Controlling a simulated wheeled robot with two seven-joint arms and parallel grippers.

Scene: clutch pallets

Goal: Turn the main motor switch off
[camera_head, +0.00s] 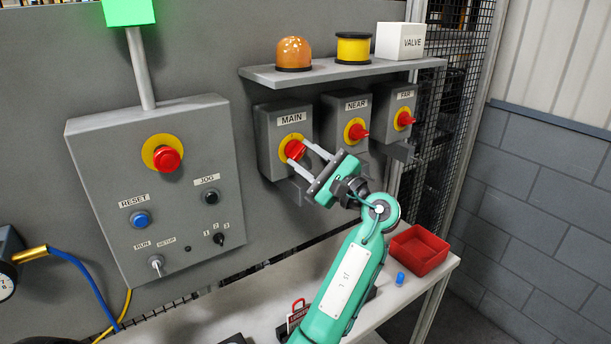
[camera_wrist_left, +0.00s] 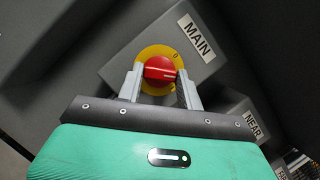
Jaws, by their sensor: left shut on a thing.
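The main motor switch is a red knob (camera_head: 295,149) on a yellow disc, on a grey box labelled MAIN (camera_head: 270,128). My left gripper (camera_head: 299,153) reaches it from the lower right, with one finger on either side of the knob. In the left wrist view the red knob (camera_wrist_left: 159,70) sits between the two fingertips of my gripper (camera_wrist_left: 160,77), and the jaws are shut on it. A white line on the knob lies nearly level in that view. A 0 mark shows on the yellow disc (camera_wrist_left: 153,51) above the knob. My right gripper is not in view.
Similar switches labelled NEAR (camera_head: 357,131) and FAR (camera_head: 404,118) are to the right. A shelf (camera_head: 340,74) overhangs the switches. A control panel (camera_head: 110,160) with a red button is on the left. A red bin (camera_head: 418,250) stands on the bench below.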

